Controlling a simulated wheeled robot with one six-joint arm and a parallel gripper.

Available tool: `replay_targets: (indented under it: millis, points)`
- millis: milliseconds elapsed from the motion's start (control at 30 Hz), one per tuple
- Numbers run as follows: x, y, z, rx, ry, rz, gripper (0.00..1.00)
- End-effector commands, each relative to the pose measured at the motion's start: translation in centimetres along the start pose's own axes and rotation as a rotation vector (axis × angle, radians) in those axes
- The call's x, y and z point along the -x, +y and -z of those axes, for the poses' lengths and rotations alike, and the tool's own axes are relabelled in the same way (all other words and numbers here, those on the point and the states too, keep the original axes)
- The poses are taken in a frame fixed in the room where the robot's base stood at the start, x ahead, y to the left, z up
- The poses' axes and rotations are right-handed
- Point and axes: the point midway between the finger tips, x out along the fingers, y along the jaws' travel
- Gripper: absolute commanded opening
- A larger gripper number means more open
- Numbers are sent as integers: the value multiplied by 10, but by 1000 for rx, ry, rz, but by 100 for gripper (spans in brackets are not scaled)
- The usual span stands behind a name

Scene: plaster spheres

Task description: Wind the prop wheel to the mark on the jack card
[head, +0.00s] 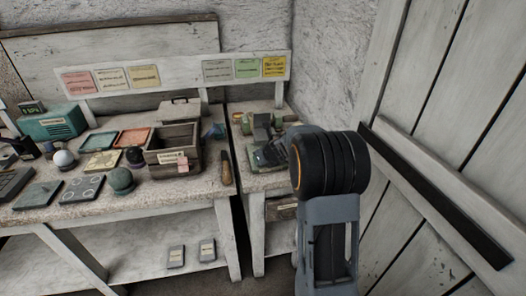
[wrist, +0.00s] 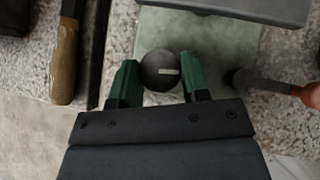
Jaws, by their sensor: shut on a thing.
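The prop wheel (wrist: 161,72), a dark round knob with a short pale mark on its face, sits between my gripper's two green fingers in the wrist view. My gripper (wrist: 160,83) is shut on it, one finger at each side. The pale mark lies about level, right of the knob's middle. In the head view my gripper (head: 265,154) is low over the right bench, and my arm hides most of the wheel's place. Several paper cards hang on the rail behind, among them a yellow card (head: 274,66); their writing is too small to tell which is the jack card.
A pale green plate (wrist: 218,45) lies under the wheel. A tool with an orange handle (wrist: 308,94) is at right, a wooden-handled tool (wrist: 65,60) at left. A wooden crate (head: 172,151) and several spheres stand on the left bench. A plank door (head: 450,90) closes the right side.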

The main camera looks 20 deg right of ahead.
Motion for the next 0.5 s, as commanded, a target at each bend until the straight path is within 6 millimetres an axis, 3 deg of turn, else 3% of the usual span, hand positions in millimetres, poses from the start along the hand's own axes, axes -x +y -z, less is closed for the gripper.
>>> replay_targets:
  millis: [500]
  points:
    - [1, 4, -2, -242, 1, 238, 18]
